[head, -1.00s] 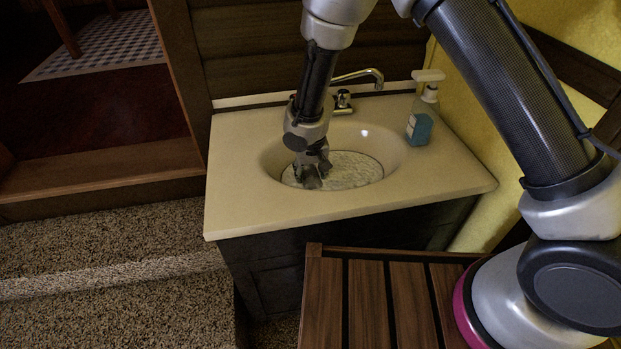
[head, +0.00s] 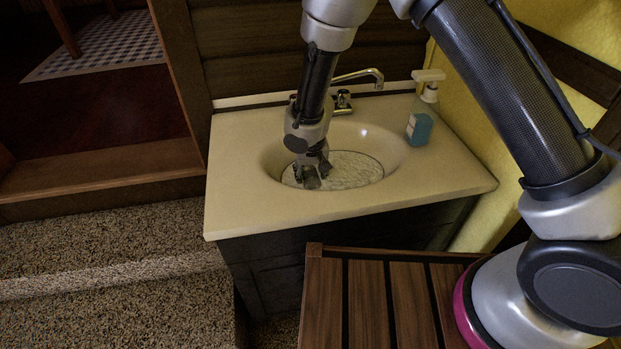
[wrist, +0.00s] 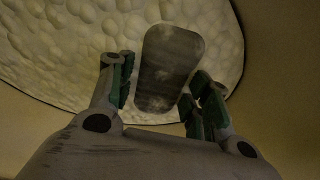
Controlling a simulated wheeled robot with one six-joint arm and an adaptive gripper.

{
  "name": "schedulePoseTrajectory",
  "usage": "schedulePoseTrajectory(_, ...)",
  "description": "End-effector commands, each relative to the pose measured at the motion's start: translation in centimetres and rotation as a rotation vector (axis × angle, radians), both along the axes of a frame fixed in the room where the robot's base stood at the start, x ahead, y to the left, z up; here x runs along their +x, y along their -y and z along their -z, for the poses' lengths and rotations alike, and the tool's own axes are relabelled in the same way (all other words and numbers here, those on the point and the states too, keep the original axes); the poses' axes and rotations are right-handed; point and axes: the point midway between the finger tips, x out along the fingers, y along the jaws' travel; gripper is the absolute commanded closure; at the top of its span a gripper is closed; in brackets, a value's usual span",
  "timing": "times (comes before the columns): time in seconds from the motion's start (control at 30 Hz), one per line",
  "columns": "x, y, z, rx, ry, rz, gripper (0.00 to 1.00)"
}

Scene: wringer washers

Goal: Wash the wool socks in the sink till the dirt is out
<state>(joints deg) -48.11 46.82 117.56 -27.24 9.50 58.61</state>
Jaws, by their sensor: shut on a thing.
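The sink basin (head: 393,150) is an oval bowl in a cream counter and holds pale, bubbly suds (head: 355,170). My gripper (head: 312,176) points down into the left part of the basin, at the suds. In the wrist view my gripper (wrist: 162,95) is shut on a dark grey wool sock (wrist: 171,62), a flat rounded piece with paler, blotchy patches. The sock lies against the suds there. In the head view my fingers mostly hide it. No second sock can be made out.
A faucet (head: 362,75) stands behind the basin, close to my arm. A soap bottle with blue liquid (head: 421,122) stands at the counter's back right. The counter's front left (head: 235,205) is clear. A slatted wooden bench (head: 365,300) is in front.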

Motion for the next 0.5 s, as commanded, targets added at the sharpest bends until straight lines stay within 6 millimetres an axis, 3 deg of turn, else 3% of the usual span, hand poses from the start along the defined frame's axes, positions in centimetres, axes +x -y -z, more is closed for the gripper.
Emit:
schedulePoseTrajectory(0.23, 0.1, -0.1, -1.6, 0.002, 0.002, 0.002, 0.77)
schedulePoseTrajectory(0.5, 0.0, 0.0, -1.6, 0.001, 0.001, 0.0, 0.77)
